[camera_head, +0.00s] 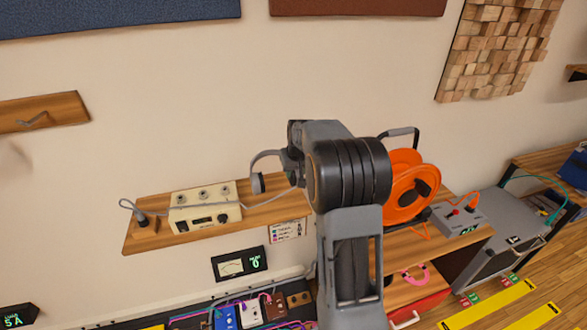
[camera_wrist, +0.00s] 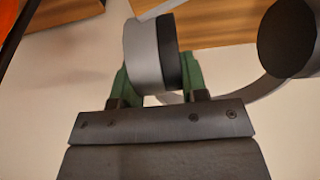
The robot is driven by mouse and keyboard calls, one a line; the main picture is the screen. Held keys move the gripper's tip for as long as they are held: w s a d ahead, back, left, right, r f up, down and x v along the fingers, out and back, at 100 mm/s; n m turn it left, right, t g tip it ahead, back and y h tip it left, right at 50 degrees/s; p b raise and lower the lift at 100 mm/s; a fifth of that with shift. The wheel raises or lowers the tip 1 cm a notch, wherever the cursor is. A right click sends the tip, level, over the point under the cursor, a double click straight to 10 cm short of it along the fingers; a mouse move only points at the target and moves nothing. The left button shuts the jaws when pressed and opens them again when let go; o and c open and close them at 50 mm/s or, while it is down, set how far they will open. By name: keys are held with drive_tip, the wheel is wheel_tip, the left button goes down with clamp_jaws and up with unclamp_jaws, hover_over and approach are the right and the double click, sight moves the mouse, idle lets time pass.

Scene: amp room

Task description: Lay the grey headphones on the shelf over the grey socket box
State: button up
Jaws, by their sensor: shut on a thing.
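The grey headphones (camera_head: 257,183) are in the air by the middle wall shelf (camera_head: 275,214), to the right of the cream box. My gripper (camera_head: 291,165) is shut on one ear cup. In the wrist view, the green fingers of my gripper (camera_wrist: 160,75) are on both sides of that cup of the headphones (camera_wrist: 143,55). The other cup hangs free at the upper right, with the band partly hidden. A grey socket box (camera_head: 460,220) with red and orange plugs sits on a wooden top at right. I see no shelf clearly over it.
A cream box (camera_head: 203,208) with knobs and a cable takes up much of the middle shelf. An orange cable reel (camera_head: 405,190) stands beside my arm. Other wall shelves show at left (camera_head: 45,111) and at the right edge (camera_head: 578,69). A meter (camera_head: 239,263) is below.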

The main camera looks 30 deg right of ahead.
drive_tip(key=shift+f+b, duration=2.65)
drive_tip(key=shift+f, duration=1.15)
drive_tip(key=o, duration=1.1)
drive_tip(key=shift+o, duration=0.2)
drive_tip(key=b+v, duration=0.1)
drive_tip(key=v, duration=1.2)
drive_tip(key=shift+s+r+b, duration=0.1)
drive_tip(key=shift+r+b, duration=0.2)
drive_tip(key=shift+r, duration=0.1)
drive_tip(key=s+a+f+n, duration=0.1)
drive_tip(key=s+a+f, duration=0.2)
drive_tip(key=s+a, duration=0.5)
drive_tip(key=s+a+f+n, duration=0.1)
drive_tip(key=s+a+f, duration=0.3)
drive_tip(key=s+a, duration=0.4)
drive_tip(key=s, duration=0.5)
drive_tip(key=shift+a+f+t+y, duration=0.25)
drive_tip(key=shift+t+y, duration=0.05)
drive_tip(key=shift+y, duration=0.1)
